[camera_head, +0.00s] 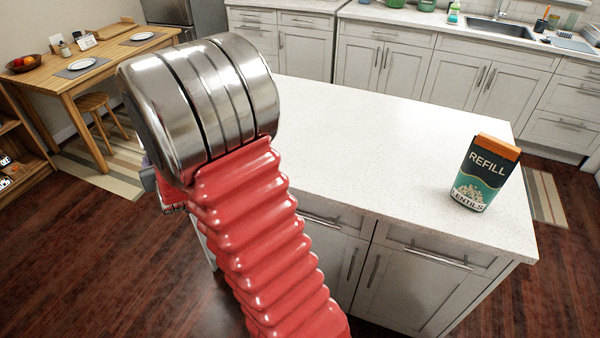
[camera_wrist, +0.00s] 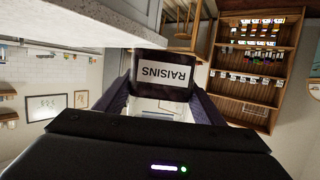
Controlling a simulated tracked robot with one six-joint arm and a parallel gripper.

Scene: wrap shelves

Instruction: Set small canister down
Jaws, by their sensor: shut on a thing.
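My gripper (camera_wrist: 162,88) is shut on the small canister (camera_wrist: 163,74) in the wrist view. The canister has a dark band with a white label reading RAISINS, upside down in that picture, and a paler, clear-looking part nearer the gripper. A finger lies on each side of it. In the head view my arm hides the canister and nearly all of my gripper, at the left end of the white counter (camera_head: 390,150). The counter's edge (camera_wrist: 95,18) shows close to the canister in the wrist view; I cannot tell whether they touch.
A lentils refill pack (camera_head: 485,172) with an orange top stands upright at the counter's right end. The counter between it and my arm is clear. A wooden dining table (camera_head: 110,52) is at back left. A shelf (camera_wrist: 254,70) with jars shows in the wrist view.

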